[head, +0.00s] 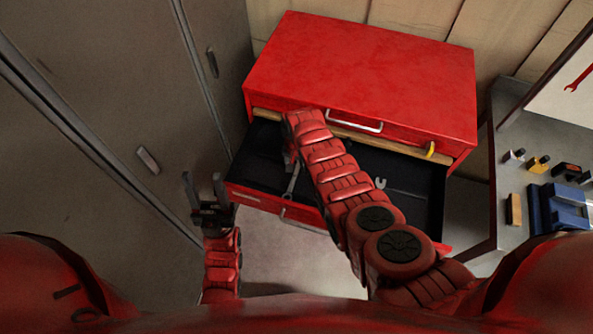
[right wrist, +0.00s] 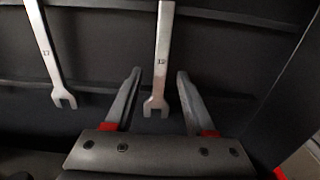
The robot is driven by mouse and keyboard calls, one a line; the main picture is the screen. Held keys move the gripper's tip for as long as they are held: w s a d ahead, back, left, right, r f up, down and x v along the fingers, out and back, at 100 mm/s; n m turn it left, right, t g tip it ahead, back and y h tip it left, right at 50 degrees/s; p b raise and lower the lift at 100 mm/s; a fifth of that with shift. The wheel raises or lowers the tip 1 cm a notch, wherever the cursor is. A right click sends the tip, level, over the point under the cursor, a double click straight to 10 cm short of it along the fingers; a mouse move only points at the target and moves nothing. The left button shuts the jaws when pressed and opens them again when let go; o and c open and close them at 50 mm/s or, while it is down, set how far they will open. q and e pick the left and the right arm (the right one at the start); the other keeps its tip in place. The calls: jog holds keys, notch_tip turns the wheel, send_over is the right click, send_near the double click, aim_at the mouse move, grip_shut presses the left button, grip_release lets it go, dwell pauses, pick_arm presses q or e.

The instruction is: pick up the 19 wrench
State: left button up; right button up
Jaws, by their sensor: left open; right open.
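In the right wrist view a silver open-ended wrench (right wrist: 162,58) lies between my right gripper's spread fingers (right wrist: 156,100). Its small mark starts with 1; the second digit is hard to read. A second wrench marked 17 (right wrist: 46,55) lies to its left, outside the fingers. In the head view a wrench (head: 292,182) shows in the open black drawer (head: 412,207); I cannot tell which it is. My right arm reaches into the drawer and largely hides its gripper. My left gripper (head: 205,190) is open and empty, left of the drawer.
The drawer belongs to a red tool cabinet (head: 370,70). Another wrench end (head: 380,184) shows in it, right of my arm. Grey lockers (head: 110,110) stand at the left. A workbench (head: 510,185) with a blue tool (head: 560,208) stands at the right.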

jog(key=shift+f, duration=0.2)
jog(key=shift+c, duration=0.2)
grip_shut()
dwell(0.4)
